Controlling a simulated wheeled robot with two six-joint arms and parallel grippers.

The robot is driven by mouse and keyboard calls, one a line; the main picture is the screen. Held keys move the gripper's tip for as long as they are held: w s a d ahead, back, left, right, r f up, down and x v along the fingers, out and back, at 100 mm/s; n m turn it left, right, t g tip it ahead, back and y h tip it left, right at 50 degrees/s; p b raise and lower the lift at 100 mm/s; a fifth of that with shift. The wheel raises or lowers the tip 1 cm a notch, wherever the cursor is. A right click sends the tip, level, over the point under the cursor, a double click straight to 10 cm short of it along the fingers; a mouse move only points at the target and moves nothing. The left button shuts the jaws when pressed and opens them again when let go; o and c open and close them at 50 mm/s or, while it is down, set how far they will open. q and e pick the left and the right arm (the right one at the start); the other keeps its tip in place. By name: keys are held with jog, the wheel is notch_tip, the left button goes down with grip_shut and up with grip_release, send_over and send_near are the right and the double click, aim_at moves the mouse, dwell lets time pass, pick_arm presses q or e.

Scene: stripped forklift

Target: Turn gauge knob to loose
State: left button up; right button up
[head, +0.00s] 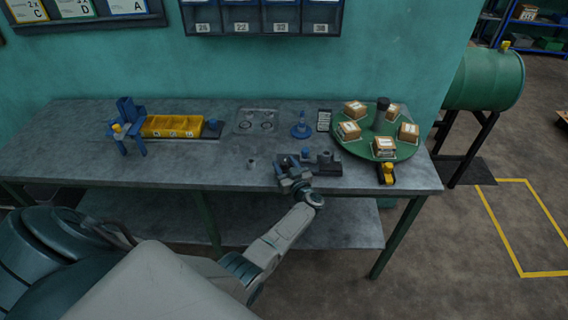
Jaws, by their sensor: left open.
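A small dark fixture (327,166) stands near the front of the grey workbench, right of centre. It carries a grey cylindrical part, and a small blue knob-like piece (305,153) shows at its left side. I cannot tell for sure that this is the gauge knob, and no loose marking is readable. My left gripper (288,164) is open, reaching over the bench's front edge just left of the fixture. It hides part of the fixture's left side, and I cannot tell whether it touches it. My right gripper is not in view.
A green turntable (346,143) with several boxes lies to the right. A blue stand (302,131) and a grey tray (243,127) are behind. The bench's left front (110,172) is clear.

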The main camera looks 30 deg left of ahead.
pick_arm(q)
jog(key=b+v, duration=0.2)
jog(key=v, duration=0.8)
